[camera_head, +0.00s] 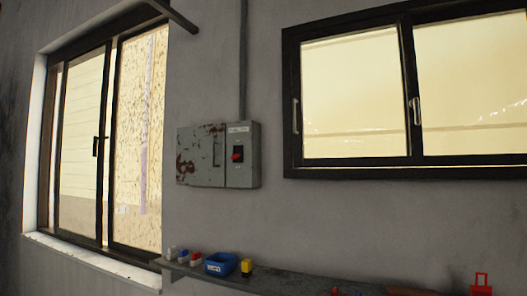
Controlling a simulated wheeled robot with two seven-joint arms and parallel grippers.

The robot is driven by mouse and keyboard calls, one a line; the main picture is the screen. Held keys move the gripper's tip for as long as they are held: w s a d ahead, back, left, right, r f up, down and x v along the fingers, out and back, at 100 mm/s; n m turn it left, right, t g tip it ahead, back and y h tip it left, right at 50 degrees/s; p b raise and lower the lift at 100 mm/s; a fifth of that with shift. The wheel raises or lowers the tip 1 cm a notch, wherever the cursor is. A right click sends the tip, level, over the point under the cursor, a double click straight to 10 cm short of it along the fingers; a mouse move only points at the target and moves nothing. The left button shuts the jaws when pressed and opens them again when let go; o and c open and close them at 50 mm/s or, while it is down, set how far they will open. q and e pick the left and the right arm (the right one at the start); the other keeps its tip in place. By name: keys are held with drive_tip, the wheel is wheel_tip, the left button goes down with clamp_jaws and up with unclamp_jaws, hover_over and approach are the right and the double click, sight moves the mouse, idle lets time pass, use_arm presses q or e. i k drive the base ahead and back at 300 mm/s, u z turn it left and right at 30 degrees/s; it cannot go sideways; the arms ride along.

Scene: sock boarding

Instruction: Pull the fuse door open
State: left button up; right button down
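A grey metal fuse box (219,155) is fixed to the wall near the middle of the head view, between two windows. Its left part is a flat door (202,166) with rust patches, and it looks shut. Its right part carries a white label and a red switch (238,153) on a dark plate. A conduit (243,60) runs up the wall from the top of the box. Neither of my grippers shows in this view.
A shelf (270,282) runs along the wall below the box. A blue bin (219,264), a yellow item (246,267) and several small coloured items stand on it. Dark-framed windows are left (106,150) and right (290,163). The wall around the box is bare.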

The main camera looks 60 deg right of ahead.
sight(200, 149)
drive_tip(key=k, duration=0.4)
drive_tip(key=z, duration=2.3)
